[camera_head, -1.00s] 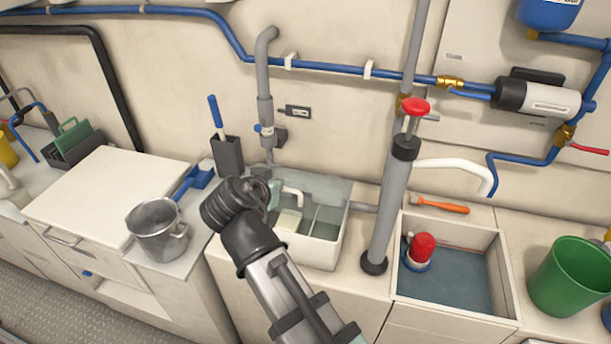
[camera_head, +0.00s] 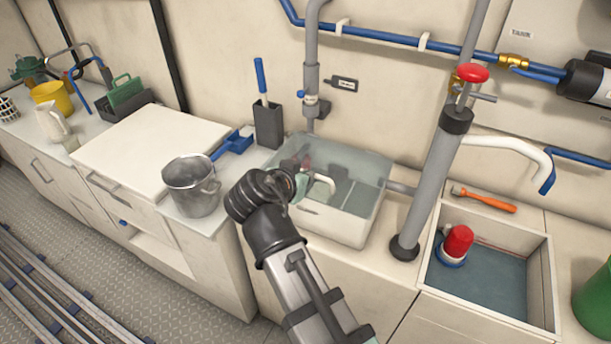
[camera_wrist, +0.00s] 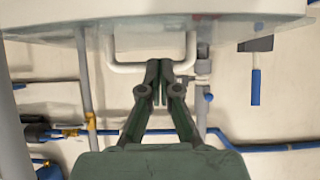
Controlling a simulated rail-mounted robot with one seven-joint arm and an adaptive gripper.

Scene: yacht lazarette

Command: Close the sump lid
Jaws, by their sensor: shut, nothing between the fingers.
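The sump is a white box (camera_head: 335,228) on the counter, below the grey pipe. Its clear lid (camera_head: 355,165) lies across the top, and I can dimly see the dividers through it. I cannot tell whether a small gap stays under the lid. A white bar handle (camera_head: 323,182) stands on the lid; it also shows in the wrist view (camera_wrist: 125,68). My gripper (camera_wrist: 158,66) is shut and empty, its fingertips at the handle's opening. I cannot tell if they touch it. In the head view my wrist partly hides the gripper and the box's left side.
A steel pot (camera_head: 191,186) and a blue-handled brush holder (camera_head: 268,125) stand left of the box. A grey hand pump (camera_head: 430,185) rises close on its right. An open basin (camera_head: 497,312) with a red-topped float (camera_head: 457,243) lies farther right.

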